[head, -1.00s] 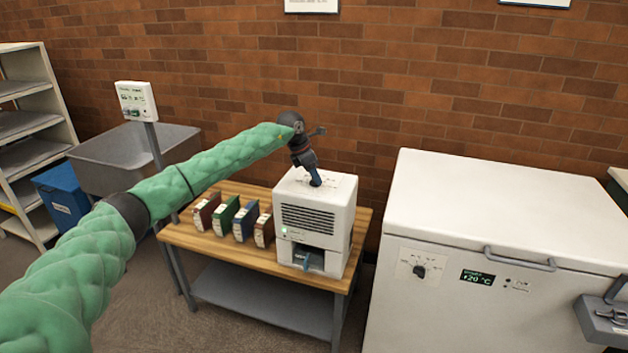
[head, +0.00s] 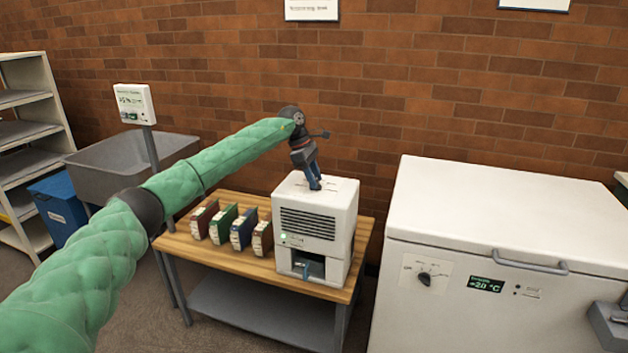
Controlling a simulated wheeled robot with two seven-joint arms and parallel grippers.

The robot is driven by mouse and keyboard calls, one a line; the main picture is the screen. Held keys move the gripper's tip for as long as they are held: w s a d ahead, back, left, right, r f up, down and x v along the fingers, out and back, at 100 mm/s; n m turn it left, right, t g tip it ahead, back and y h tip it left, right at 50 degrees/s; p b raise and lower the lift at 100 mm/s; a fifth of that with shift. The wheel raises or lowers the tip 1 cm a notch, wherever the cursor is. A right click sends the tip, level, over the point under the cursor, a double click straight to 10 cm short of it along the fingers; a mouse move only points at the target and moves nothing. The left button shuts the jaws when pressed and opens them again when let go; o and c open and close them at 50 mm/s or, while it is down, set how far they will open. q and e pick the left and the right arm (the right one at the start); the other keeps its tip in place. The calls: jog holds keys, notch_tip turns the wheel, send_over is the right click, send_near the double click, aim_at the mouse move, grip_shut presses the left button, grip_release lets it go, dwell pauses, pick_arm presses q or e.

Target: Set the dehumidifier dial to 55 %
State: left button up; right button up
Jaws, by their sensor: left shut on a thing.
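The white dehumidifier (head: 340,222) stands on the wooden table, with a dark grille and a small green light on its front. My left gripper (head: 315,184) points down onto the top of the dehumidifier, with its fingers shut on the dial there. The fingers hide the dial itself, and the markings around it are too small to read.
Several coloured binders (head: 240,228) stand on the wooden table (head: 205,253) left of the dehumidifier. A white chest freezer (head: 500,215) with its own knob (head: 424,280) stands at the right. A display on a post (head: 133,103) and a grey bin (head: 100,170) are at the left.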

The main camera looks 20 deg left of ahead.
jog(key=shift+f, duration=0.3)
pick_arm(q)
jog(key=shift+a, duration=0.1)
jog(key=o, duration=1)
jog(key=shift+a+r, duration=0.1)
jog(key=shift+r, duration=0.2)
jog(key=b+v, duration=0.1)
jog(key=v, duration=0.6)
jog(key=shift+w+r, duration=0.1)
pick_arm(e)
jog(key=shift+t, duration=0.3)
notch_tip(320, 180, down, 5)
jog(key=shift+a+f, duration=0.1)
jog(key=shift+a, duration=0.05)
jog(key=shift+r, duration=0.2)
